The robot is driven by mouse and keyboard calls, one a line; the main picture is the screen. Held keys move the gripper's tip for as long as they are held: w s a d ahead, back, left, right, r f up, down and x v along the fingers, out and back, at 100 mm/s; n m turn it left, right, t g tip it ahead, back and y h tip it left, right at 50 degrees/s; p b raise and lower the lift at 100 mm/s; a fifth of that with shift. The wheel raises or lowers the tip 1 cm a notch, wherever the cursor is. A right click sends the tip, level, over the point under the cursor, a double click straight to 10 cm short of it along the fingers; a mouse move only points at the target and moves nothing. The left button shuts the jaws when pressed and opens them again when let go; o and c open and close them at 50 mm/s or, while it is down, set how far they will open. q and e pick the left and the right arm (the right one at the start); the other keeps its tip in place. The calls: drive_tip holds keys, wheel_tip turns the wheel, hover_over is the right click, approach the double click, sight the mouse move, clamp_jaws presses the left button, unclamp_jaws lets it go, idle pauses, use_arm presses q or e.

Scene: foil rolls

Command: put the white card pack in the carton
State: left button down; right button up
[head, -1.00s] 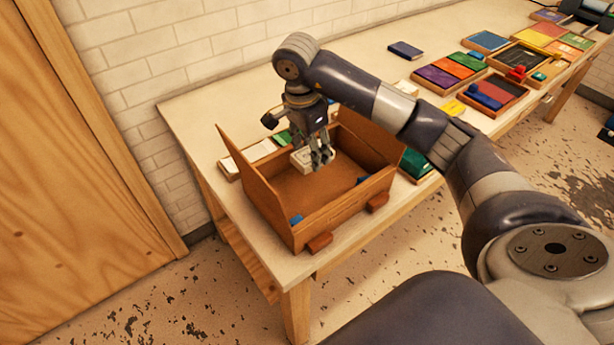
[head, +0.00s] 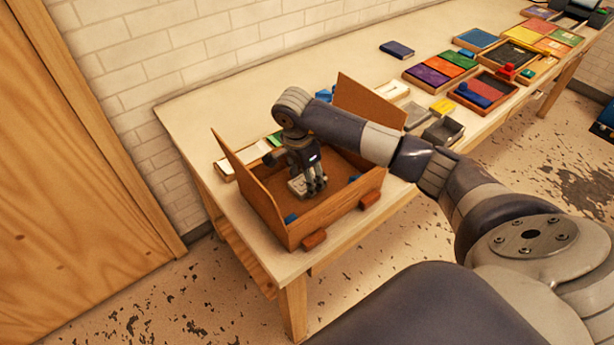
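The carton (head: 335,208) is a brown open box on the near end of the table, with flaps standing up on its left and right sides. The white card pack (head: 297,187) is inside the carton's walls, low over the floor toward the left. My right gripper (head: 316,188) reaches down into the carton, its fingers closed on the pack, which sticks out to their left. The fingers hide part of the pack, and I cannot tell whether it touches the carton floor. My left gripper is not in view.
Small blue pieces sit at the carton's front left (head: 291,218) and right inside (head: 354,178). A white tray (head: 226,169) lies behind the carton. A grey tray (head: 442,131) and coloured packs (head: 440,68) lie farther right. The table's back left is clear.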

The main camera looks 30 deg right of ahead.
sight(302, 184)
drive_tip(key=o, duration=0.9)
drive_tip(key=shift+f, duration=0.1)
drive_tip(key=shift+o, duration=1)
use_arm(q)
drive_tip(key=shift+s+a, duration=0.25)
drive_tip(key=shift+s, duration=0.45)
use_arm(e)
drive_tip(key=shift+r+p, duration=0.3)
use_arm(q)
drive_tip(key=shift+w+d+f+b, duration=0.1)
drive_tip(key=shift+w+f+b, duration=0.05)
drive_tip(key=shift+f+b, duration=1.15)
use_arm(e)
wheel_tip(302, 184, up, 12)
drive_tip(key=a, duration=0.1)
drive_tip(key=shift+a+f, duration=0.15)
drive_tip(key=shift+a, duration=0.25)
drive_tip(key=shift+s, duration=0.1)
